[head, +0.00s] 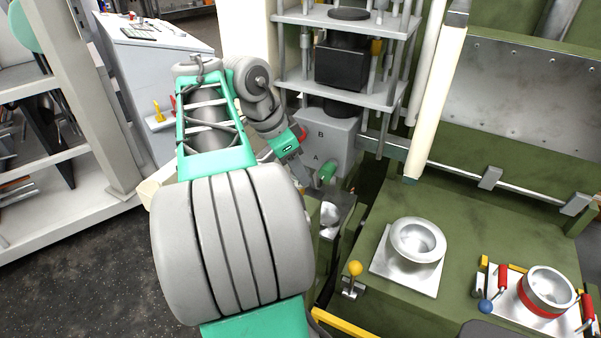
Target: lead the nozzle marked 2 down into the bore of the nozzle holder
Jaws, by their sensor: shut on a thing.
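My gripper (303,174) is at the end of my arm, in front of the grey block marked A and B. It shows small and partly hidden behind my arm. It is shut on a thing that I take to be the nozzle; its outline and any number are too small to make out. A green part (327,173) shows right beside the fingertips; I cannot tell whether it belongs to the nozzle or to the block. Below it is a shiny metal piece (330,213) on a dark stand, perhaps the nozzle holder. Its bore cannot be made out, nor the gap to the nozzle.
The grey block (333,143) stands below a shelved metal frame (345,92). On the green bench (385,300) are a metal cup (417,240) on a plate, a yellow-knobbed lever (355,270) and a red-banded ring (547,290) among clamps. A cream column (437,100) rises behind.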

